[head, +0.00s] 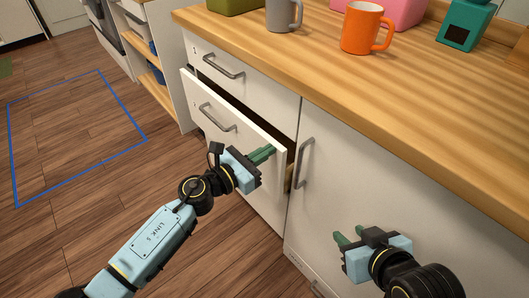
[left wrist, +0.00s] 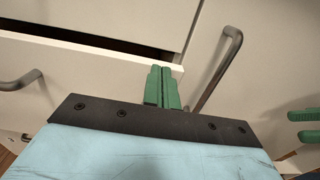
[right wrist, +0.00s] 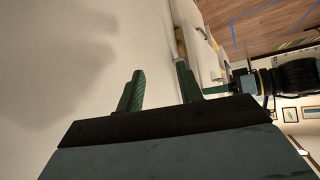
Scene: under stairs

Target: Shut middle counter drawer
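The middle counter drawer (head: 258,140) is partly pulled out below the closed top drawer (head: 240,72), with a dark gap above its white front. It has a grey bar handle (head: 217,118). My left gripper (head: 268,151) is shut and empty, its green fingers together at the right end of the drawer front. In the left wrist view, the fingertips (left wrist: 162,70) overlap the drawer front (left wrist: 75,62); I cannot tell whether they touch it. My right gripper (head: 350,237) is open and empty in front of the cabinet door, and its parted fingers show in the right wrist view (right wrist: 160,85).
A cabinet door (head: 390,170) with a vertical handle (head: 304,162) is right of the drawers. The wooden countertop (head: 300,65) holds an orange mug (head: 360,30), a grey mug (head: 283,14) and a teal object (head: 465,22). Open floor with a blue outline (head: 73,185) lies left.

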